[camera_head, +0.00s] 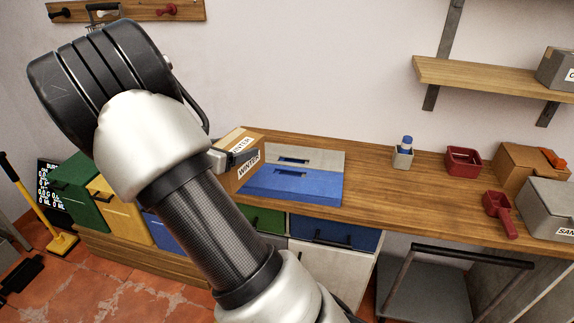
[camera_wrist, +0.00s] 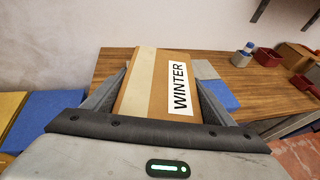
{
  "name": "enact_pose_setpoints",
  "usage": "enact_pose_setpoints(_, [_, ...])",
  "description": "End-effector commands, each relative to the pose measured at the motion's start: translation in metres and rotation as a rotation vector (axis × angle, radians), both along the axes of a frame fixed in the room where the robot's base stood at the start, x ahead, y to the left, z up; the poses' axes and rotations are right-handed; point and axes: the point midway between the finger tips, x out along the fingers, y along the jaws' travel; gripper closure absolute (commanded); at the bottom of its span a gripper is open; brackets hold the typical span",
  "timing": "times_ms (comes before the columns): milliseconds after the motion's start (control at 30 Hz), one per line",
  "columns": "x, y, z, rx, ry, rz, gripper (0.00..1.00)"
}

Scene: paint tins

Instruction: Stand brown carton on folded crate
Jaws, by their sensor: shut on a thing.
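The brown carton (camera_wrist: 143,88), with a pale tape strip and a WINTER label, is between the fingers of my gripper (camera_wrist: 160,98) in the wrist view. My gripper is shut on it. In the head view the carton (camera_head: 246,172) shows beside my arm, partly hidden by it. Flat blue and grey panels with slots, apparently the folded crate (camera_head: 300,188), lie on the wooden counter just right of the carton. The crate also shows in the wrist view (camera_wrist: 219,94), partly hidden behind the carton and right finger. I cannot tell the gap between carton and crate.
A small pot with a blue-topped item (camera_head: 403,153), a red tray (camera_head: 463,160), a red scoop (camera_head: 498,207), a cardboard box (camera_head: 520,170) and a grey box (camera_head: 550,203) stand right. The counter (camera_head: 400,195) between is clear. Green (camera_head: 78,195) and yellow bins stand left.

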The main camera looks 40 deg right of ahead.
Motion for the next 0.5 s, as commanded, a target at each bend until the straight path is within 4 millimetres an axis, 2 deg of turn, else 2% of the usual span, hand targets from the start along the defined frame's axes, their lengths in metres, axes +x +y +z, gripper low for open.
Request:
enact_pose_setpoints(33, [0.008, -0.038, 0.007, -0.003, -0.004, -0.039, 0.64])
enact_pose_setpoints(200, [0.022, -0.131, 0.019, -0.01, -0.005, -0.109, 0.64])
enact_pose_setpoints(333, [0.022, -0.181, 0.027, -0.017, -0.005, -0.146, 0.64])
enact_pose_setpoints(400, [0.021, -0.197, 0.029, -0.019, -0.006, -0.156, 0.64])
enact_pose_setpoints(500, [0.02, -0.211, 0.027, -0.022, -0.002, -0.164, 0.64])
